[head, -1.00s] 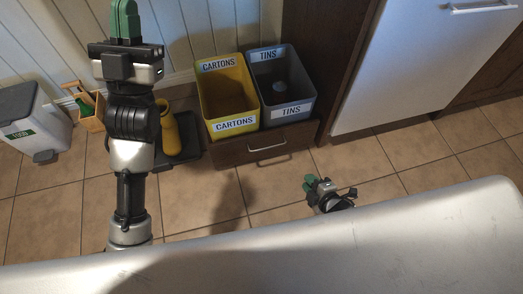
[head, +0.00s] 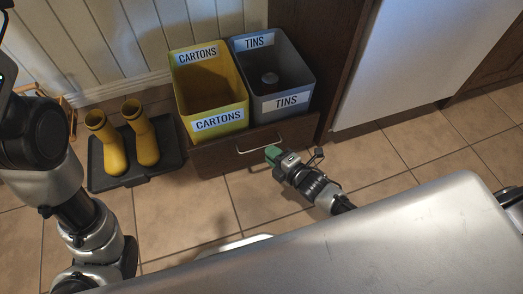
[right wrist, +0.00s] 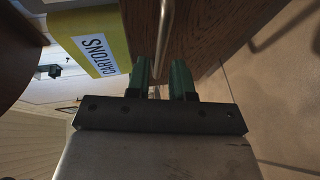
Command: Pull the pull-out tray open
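The pull-out tray has a dark wooden front (head: 215,155) and sits low under two bins. Its metal bar handle (head: 258,143) is on the front and also shows in the right wrist view (right wrist: 166,35). My right gripper (head: 272,154) is just in front of the handle. In the right wrist view its green fingers (right wrist: 163,80) stand apart, with the bar running down into the gap between them. I cannot tell whether either finger touches the bar. My left arm is at the left edge of the head view, and its gripper is outside the picture.
A yellow CARTONS bin (head: 219,121) and a grey TINS bin (head: 286,103) stand on the tray. Yellow boots (head: 145,140) stand on a dark mat (head: 113,183) to the left. A white appliance front (head: 410,60) is to the right. Tiled floor before the tray is mostly clear.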

